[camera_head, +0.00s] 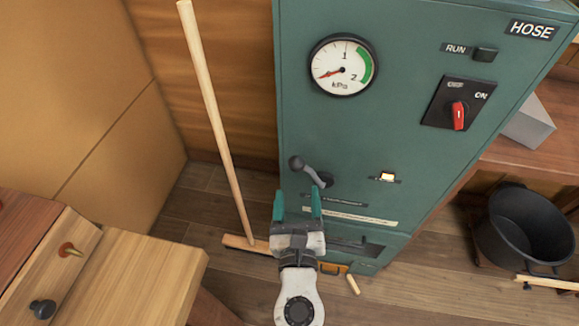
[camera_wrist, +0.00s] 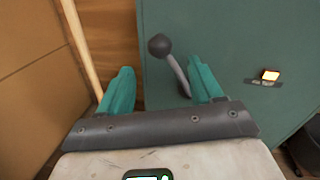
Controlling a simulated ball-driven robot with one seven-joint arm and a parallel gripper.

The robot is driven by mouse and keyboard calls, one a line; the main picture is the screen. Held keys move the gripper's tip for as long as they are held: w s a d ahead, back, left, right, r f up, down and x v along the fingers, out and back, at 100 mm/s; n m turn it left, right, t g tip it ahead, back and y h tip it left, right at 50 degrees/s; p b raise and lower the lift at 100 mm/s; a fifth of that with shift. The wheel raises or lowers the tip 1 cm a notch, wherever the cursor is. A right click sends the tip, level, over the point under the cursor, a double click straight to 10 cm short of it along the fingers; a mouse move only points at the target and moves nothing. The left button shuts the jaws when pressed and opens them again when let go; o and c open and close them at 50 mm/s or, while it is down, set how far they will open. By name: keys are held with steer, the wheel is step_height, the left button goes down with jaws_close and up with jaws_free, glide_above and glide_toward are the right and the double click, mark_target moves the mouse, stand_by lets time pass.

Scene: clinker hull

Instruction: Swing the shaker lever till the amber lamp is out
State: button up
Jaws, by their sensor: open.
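The shaker lever (camera_head: 311,173) is a grey rod with a dark ball knob on the front of the green cabinet (camera_head: 400,130). It points up and left from its pivot. The amber lamp (camera_head: 387,176) glows on the cabinet to the right of the lever. My gripper (camera_head: 298,205) is open and empty, just below the lever in the head view. In the wrist view the lever (camera_wrist: 170,62) shows between and beyond the fingertips, nearer the right finger. The lit lamp (camera_wrist: 269,76) shows at the right. Whether a finger touches the lever, I cannot tell.
A pale broom (camera_head: 220,120) leans left of the cabinet. A wooden bench (camera_head: 130,275) stands at the lower left. A black bucket (camera_head: 525,225) is on the floor at right. The cabinet bears a gauge (camera_head: 342,66) and a red switch (camera_head: 458,115).

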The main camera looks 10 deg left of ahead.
mark_target(297, 171)
steer(key=w, duration=0.3)
steer(key=w+a, duration=0.1)
steer(key=w, duration=0.5)
steer(key=shift+w+a+b, duration=0.25)
steer(key=shift+a+b, duration=0.05)
steer(key=shift+b, duration=0.1)
steer(key=shift+c, duration=0.3)
jaws_close()
